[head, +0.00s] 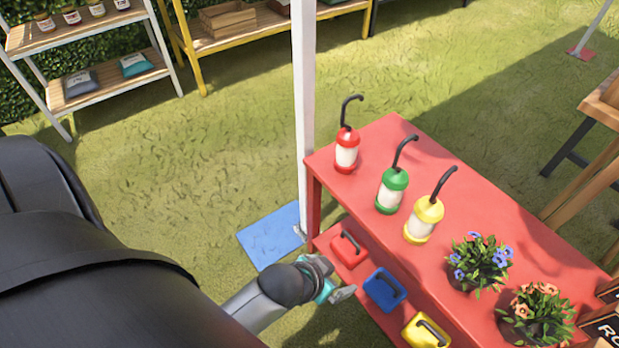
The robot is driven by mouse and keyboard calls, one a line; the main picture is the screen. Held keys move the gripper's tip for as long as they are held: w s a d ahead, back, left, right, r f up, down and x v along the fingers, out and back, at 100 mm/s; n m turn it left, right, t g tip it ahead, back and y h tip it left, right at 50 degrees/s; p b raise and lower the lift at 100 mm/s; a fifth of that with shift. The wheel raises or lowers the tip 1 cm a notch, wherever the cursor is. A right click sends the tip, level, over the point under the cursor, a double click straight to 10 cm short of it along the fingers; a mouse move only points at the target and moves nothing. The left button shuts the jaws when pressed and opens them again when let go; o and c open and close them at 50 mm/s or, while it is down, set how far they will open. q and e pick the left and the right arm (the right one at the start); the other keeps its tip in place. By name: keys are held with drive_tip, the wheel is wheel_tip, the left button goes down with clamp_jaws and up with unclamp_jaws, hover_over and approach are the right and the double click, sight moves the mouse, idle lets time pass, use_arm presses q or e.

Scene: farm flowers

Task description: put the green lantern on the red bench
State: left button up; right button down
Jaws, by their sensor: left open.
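The green lantern (392,190), with a pale body and a black hooked handle, stands upright on top of the red bench (480,202). It is between a red lantern (346,150) and a yellow lantern (424,220), apart from both. My left gripper (343,287) is open and empty, low beside the bench's left side near its lower shelf. It is apart from the green lantern, which is up and to the right of it. My right gripper is not in view.
Red (349,250), blue (385,289) and yellow (425,332) handled boxes sit on the lower shelf. Two potted flowers (479,262) stand at the bench's near right. A white post (304,120) rises from a blue base plate (270,236) beside the bench's corner. Grass is open to the left.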

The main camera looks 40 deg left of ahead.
use_arm(q)
drive_tip(key=s+a+g+y, duration=0.1)
drive_tip(key=s+a+g, duration=0.1)
drive_tip(key=s, duration=0.3)
drive_tip(key=shift+s+a+r+g, duration=0.2)
drive_tip(key=shift+s+g, duration=0.1)
drive_tip(key=shift+g, duration=0.3)
drive_tip(key=shift+s+p, duration=0.15)
drive_tip(key=shift+p, duration=0.8)
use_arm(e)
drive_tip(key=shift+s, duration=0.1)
